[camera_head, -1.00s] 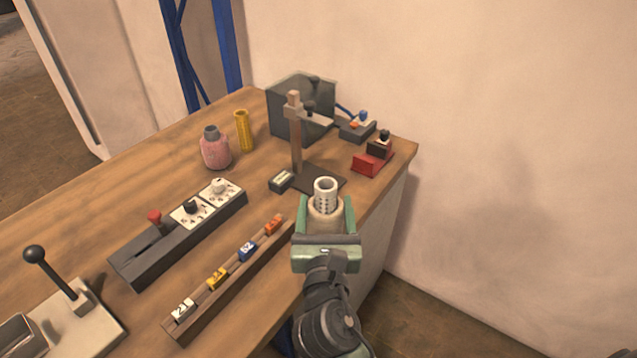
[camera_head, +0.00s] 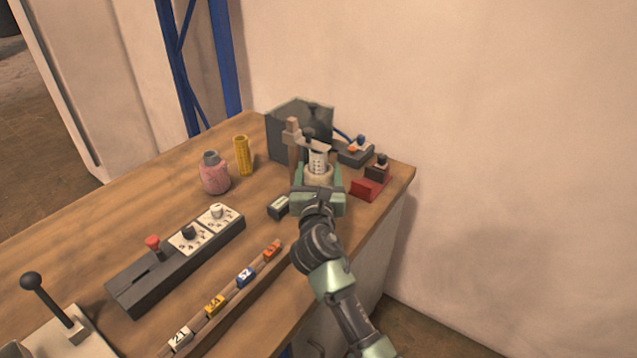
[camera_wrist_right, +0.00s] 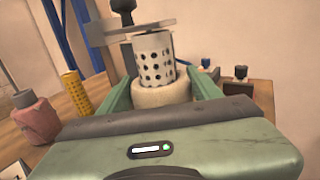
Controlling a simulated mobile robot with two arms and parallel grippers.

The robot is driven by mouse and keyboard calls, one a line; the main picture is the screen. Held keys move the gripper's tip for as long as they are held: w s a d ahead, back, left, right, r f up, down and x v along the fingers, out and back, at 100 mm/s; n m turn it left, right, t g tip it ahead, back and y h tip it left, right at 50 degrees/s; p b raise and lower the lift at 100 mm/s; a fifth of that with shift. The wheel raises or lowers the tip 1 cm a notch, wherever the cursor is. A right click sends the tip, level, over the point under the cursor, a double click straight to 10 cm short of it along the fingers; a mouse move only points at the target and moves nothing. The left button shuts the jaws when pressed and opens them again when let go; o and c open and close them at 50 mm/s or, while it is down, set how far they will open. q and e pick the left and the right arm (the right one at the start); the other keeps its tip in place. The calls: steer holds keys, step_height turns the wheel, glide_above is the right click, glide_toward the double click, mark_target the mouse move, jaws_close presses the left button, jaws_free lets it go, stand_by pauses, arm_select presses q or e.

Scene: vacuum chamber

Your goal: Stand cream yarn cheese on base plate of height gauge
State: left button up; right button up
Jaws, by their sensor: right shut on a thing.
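My right gripper (camera_head: 319,183) is shut on the cream yarn cheese (camera_head: 319,176), a cream winding around a white perforated tube. The cheese is upright between the fingers, and it also shows in the right wrist view (camera_wrist_right: 160,93). The height gauge has a brown post (camera_head: 292,140) and a grey arm (camera_head: 309,144). In the head view the cheese is in front of the gauge, with its tube top close to the gauge arm. My gripper and the cheese hide the gauge's base plate, so I cannot tell whether the cheese touches it. My left gripper is not in view.
A pink yarn cheese (camera_head: 214,176) and a yellow tube (camera_head: 243,156) stand to the left. A dark box (camera_head: 283,135) is behind the gauge. A red block (camera_head: 366,189) is close on the right. A small dark block (camera_head: 278,207) lies left of my gripper.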

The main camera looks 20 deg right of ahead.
steer(key=shift+w, duration=0.2)
step_height(320, 180, down, 4)
steer(key=shift+r+b, duration=0.25)
steer(key=shift+b, duration=0.35)
steer(key=o, duration=1.2)
steer(key=shift+f, duration=0.1)
steer(key=shift+o, duration=0.2)
steer(key=shift+r, duration=0.25)
steer(key=v, duration=1.2)
steer(key=shift+s, duration=0.1)
